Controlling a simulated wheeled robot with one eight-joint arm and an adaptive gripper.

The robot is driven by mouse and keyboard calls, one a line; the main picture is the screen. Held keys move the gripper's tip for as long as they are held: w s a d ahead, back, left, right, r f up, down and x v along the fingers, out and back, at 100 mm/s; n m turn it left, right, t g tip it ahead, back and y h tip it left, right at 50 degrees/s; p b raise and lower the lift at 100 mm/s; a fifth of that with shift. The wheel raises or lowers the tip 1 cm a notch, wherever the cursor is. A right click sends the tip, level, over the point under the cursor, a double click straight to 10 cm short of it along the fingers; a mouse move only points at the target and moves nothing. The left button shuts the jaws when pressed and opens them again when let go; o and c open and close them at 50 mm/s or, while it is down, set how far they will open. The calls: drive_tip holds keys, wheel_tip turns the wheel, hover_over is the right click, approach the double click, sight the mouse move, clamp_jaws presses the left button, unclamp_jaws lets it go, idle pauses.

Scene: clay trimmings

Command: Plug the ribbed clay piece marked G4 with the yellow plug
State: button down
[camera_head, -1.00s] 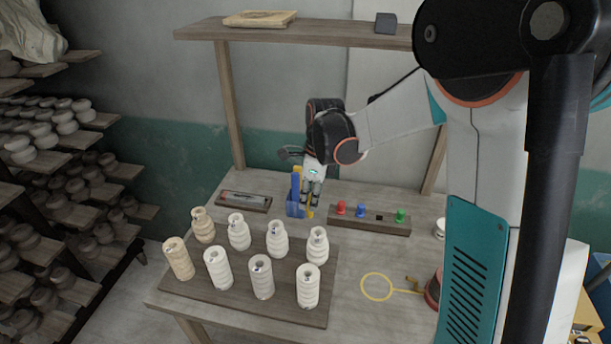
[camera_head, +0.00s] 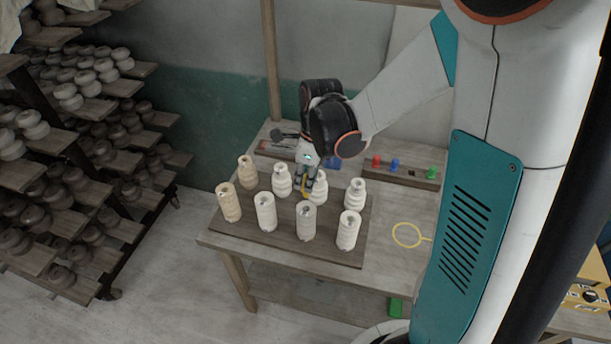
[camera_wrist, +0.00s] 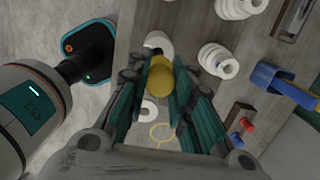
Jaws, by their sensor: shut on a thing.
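My gripper (camera_head: 308,186) is shut on the yellow plug (camera_wrist: 161,82), which shows between the fingers in the wrist view. In the head view the plug's yellow tip (camera_head: 305,192) hangs over the middle of the board, just above a greyish ribbed clay piece (camera_head: 306,223) in the front row. Other pale clay pieces stand upright around it, such as a ribbed one (camera_head: 349,231) at front right and one (camera_head: 318,189) close behind the gripper. Their marks are too small to read, so I cannot tell which is G4. I cannot tell whether the plug touches any piece.
The pieces stand on a dark board (camera_head: 335,254) on a wooden table. A rack (camera_head: 412,178) with red, blue and green plugs is at the back right. A yellow ring (camera_head: 407,236) lies right of the board. A blue holder (camera_wrist: 285,84) shows in the wrist view.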

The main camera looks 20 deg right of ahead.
sight(307, 195)
drive_tip(key=shift+f+b, duration=2.55)
drive_tip(key=shift+f, duration=0.15)
drive_tip(key=shift+f+b, duration=1.75)
drive_tip(key=shift+b, duration=0.15)
idle(0.6)
drive_tip(key=c, duration=1.3)
unclamp_jaws()
drive_tip(key=shift+c, duration=0.2)
drive_tip(key=r, duration=0.8)
drive_tip(key=s+d+r, duration=0.1)
drive_tip(key=r, duration=0.3)
drive_tip(key=shift+d, duration=0.1)
drive_tip(key=s+f+n+t+b, duration=0.3)
drive_tip(key=s+n+b, duration=0.2)
drive_tip(key=n, duration=0.7)
drive_tip(key=s+a+f+n+t+h+b, duration=0.1)
drive_tip(key=s+f+n+t+b, duration=0.2)
drive_tip(key=s+n+b, duration=0.3)
drive_tip(key=s+n, duration=0.3)
drive_tip(key=n, duration=0.4)
drive_tip(key=shift+f, duration=0.35)
